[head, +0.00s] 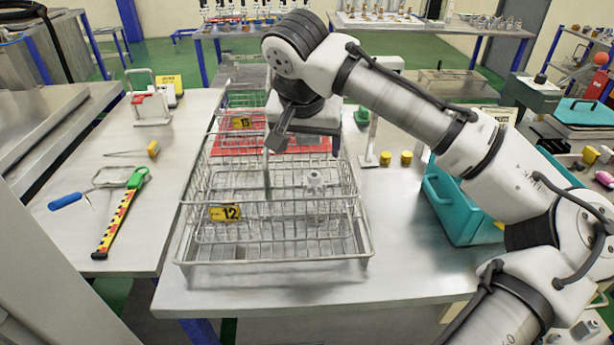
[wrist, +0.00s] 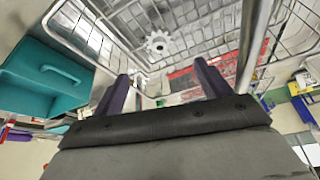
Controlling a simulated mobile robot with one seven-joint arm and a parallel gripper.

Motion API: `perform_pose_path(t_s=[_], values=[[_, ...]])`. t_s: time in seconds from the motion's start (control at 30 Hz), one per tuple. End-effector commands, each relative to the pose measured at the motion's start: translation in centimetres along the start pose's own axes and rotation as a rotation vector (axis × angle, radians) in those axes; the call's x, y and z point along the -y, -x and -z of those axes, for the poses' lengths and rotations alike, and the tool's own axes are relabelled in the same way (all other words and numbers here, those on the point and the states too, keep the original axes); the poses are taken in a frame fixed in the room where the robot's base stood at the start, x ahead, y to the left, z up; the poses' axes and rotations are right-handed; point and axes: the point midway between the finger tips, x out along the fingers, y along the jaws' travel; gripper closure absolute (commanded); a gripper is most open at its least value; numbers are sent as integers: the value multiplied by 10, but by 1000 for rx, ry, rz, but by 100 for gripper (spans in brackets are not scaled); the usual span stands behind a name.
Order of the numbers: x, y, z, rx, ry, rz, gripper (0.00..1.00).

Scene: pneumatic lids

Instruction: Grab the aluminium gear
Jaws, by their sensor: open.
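The aluminium gear (head: 315,180) is a small grey toothed wheel inside the front wire basket (head: 280,258), in its right half. It also shows in the wrist view (wrist: 158,43), beyond my fingertips and roughly between them. My gripper (head: 303,150) is above the basket, higher than the gear and apart from it. In the wrist view my gripper (wrist: 163,72) has its two dark fingers spread with nothing between them. The gear's lower part is partly hidden by wires in the head view.
Basket wires and rims surround the gear. The basket carries a yellow tag 12 (head: 225,213). Behind it is a basket with a red base (head: 235,143). A teal box (head: 455,205) and yellow cylinders (head: 406,158) stand at right. Hand tools, including a striped level (head: 118,215), lie left.

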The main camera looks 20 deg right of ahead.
Motion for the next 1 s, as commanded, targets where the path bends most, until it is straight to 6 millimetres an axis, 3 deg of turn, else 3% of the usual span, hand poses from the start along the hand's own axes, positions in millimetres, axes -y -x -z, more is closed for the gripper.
perform_pose_path(t_s=[0.3,0.57,0.83,1.0], values=[[0,-58,0,2,0,0,24],[0,-75,-1,1,1,0,24],[0,-111,-3,1,1,0,24],[0,-122,-3,1,1,0,24]])
